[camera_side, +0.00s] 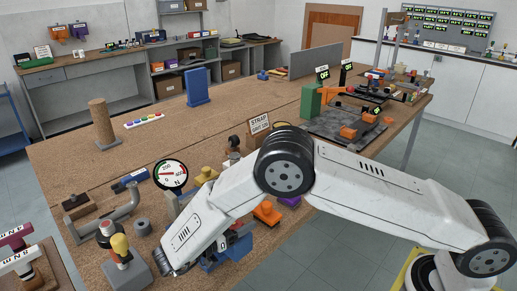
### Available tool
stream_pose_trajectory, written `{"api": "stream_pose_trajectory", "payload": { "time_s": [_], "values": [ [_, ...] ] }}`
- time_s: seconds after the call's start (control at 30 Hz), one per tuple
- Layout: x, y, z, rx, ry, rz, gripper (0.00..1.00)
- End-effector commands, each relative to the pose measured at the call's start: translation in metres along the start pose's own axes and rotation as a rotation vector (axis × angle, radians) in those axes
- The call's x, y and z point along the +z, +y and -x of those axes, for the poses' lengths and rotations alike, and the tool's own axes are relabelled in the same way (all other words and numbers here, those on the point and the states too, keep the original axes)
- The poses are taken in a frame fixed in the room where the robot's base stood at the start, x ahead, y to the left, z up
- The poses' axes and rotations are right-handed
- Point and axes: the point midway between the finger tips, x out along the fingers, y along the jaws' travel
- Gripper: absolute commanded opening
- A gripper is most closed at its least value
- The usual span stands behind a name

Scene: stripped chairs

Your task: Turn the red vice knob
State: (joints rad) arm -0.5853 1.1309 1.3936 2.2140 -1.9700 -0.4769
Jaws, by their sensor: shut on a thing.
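My gripper (168,262) is at the lower left of the bench, pointing down near its front edge. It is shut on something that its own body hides. A blue vice (228,252) sits just right of it, partly covered by my arm. I cannot make out the red vice knob.
A round dial gauge (170,175) and a bent grey pipe (105,217) stand close behind my gripper. An orange part (267,213) lies to the right beside my arm. The bench top (75,160) is mostly clear at the far left.

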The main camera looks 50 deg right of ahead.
Motion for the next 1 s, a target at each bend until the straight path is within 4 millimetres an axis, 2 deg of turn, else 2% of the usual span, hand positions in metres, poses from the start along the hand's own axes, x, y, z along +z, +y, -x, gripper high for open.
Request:
{"api": "stream_pose_trajectory", "payload": {
  "time_s": [0.03,0.4,0.43,0.53,1.0],
  "values": [
    [0.0020,0.0045,-0.0029,0.021,0.011,0.014,0.00],
    [0.0016,0.0046,-0.0027,0.027,0.012,0.013,0.00],
    [0.0016,0.0046,-0.0027,0.027,0.012,0.013,0.57],
    [0.0014,0.0043,-0.0025,0.026,0.011,0.012,0.89],
    [-0.0029,0.0024,-0.0011,0.020,0.004,0.006,0.89]
  ]
}}
